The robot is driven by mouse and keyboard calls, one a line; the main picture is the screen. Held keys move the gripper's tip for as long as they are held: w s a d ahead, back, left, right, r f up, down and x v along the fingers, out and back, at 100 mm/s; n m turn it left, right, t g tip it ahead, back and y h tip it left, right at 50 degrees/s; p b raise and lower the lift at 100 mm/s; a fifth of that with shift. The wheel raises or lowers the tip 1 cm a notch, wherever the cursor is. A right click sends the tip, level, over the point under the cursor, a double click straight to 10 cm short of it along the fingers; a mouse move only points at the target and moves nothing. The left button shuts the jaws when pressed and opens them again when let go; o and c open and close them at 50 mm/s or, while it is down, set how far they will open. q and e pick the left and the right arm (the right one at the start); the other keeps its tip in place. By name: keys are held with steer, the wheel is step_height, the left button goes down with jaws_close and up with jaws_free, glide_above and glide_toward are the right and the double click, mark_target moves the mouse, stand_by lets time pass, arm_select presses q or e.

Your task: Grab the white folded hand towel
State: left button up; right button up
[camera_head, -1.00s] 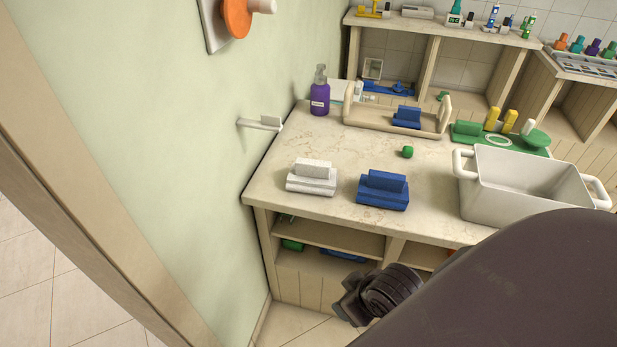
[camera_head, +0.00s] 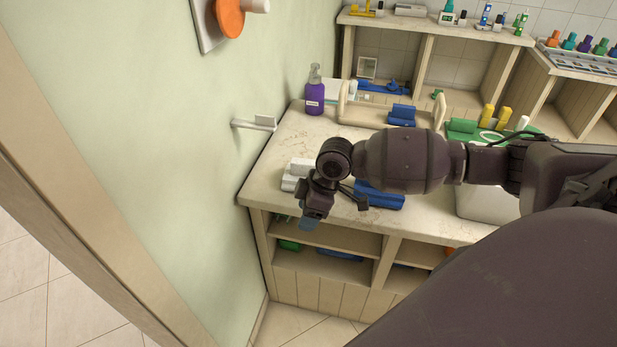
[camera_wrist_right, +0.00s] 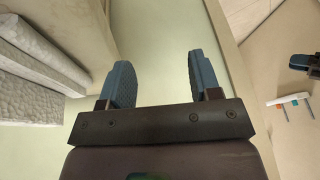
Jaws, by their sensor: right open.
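The white folded hand towel (camera_head: 291,178) lies on the near left of the stone counter, partly hidden behind my right gripper. In the right wrist view, white textured folds of the towel (camera_wrist_right: 32,75) fill the left side, beside the fingers and not between them. My right gripper (camera_head: 310,222) hangs at the counter's front edge with its fingers pointing down. In the wrist view its blue fingers (camera_wrist_right: 162,78) are apart with nothing between them.
A blue folded towel (camera_head: 383,197) lies just right, partly behind my right arm. A white basin (camera_head: 485,203) is mostly hidden by the arm. A purple bottle (camera_head: 314,93) and wooden tray (camera_head: 363,114) stand behind. A wall bracket (camera_head: 254,123) juts out left.

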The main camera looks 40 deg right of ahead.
steer(key=m+t, duration=0.2)
glide_toward(310, 162)
steer(key=shift+a+f, duration=0.1)
steer(key=shift+f, duration=0.1)
steer(key=shift+h, duration=0.3)
steer(key=b+x, duration=0.1)
steer(key=x, duration=0.9)
steer(key=shift+w+a+f+b, duration=0.15)
steer(key=shift+a+f+b, duration=0.1)
steer(key=shift+f+b, duration=0.1)
steer(key=shift+r, duration=0.1)
